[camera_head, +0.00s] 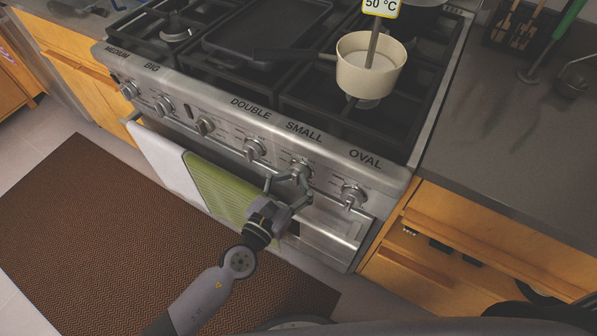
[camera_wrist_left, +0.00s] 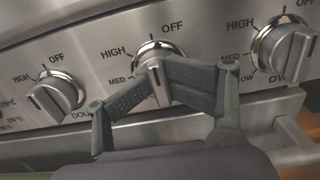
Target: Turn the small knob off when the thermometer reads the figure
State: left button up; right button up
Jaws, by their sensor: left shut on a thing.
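The small knob (camera_head: 299,170) is on the stove front below the SMALL label. My left gripper (camera_head: 288,184) reaches up to it from below. In the left wrist view, the gripper's fingers (camera_wrist_left: 158,84) are shut on the knob's grip from both sides. The knob (camera_wrist_left: 157,53) has OFF at its upper right, HIGH at upper left and MED at left. Its exact setting is hard to tell. The thermometer (camera_head: 381,7) stands in a cream saucepan (camera_head: 356,76) on the stove and reads 50 °C. My right gripper is out of view.
The oval knob (camera_head: 352,196) is to the right and the double knob (camera_head: 253,149) to the left. A green towel (camera_head: 214,188) hangs on the oven front below the knobs. A dark griddle (camera_head: 262,40) sits on the stove. A brown mat (camera_head: 100,220) covers the floor.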

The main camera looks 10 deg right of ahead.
pick_arm(q)
jog(key=shift+r, duration=0.15)
jog(key=shift+s+a, duration=0.35)
jog(key=shift+s, duration=0.1)
jog(key=b+v, duration=0.3)
jog(key=v, duration=0.8)
jog(key=shift+f, duration=0.25)
